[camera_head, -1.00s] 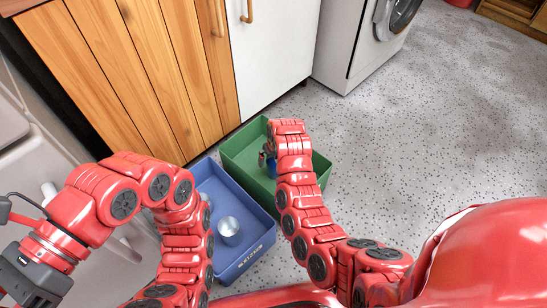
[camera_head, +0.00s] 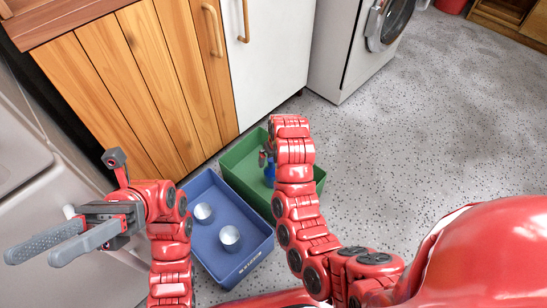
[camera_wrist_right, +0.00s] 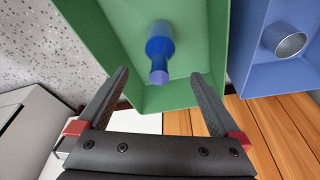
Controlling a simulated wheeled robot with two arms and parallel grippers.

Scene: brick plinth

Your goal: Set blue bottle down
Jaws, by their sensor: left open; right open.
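The blue bottle (camera_wrist_right: 158,48) is inside the green crate (camera_wrist_right: 105,40), its narrow neck toward my right gripper. It also shows in the head view as a small blue patch (camera_head: 269,172), partly hidden by my right arm. My right gripper (camera_wrist_right: 160,76) is open, with a finger on each side of the bottle's neck end and gaps between. In the head view my right arm hides most of that gripper. My left gripper (camera_head: 32,258) is open and empty at the far left, well away from the crate.
A blue crate (camera_head: 255,262) beside the green one holds two metal cups (camera_head: 203,212) (camera_head: 230,238). A wooden cabinet (camera_head: 130,95), a white cabinet door (camera_head: 275,60) and a washing machine (camera_head: 340,55) stand behind. Speckled floor (camera_head: 430,140) is clear at right.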

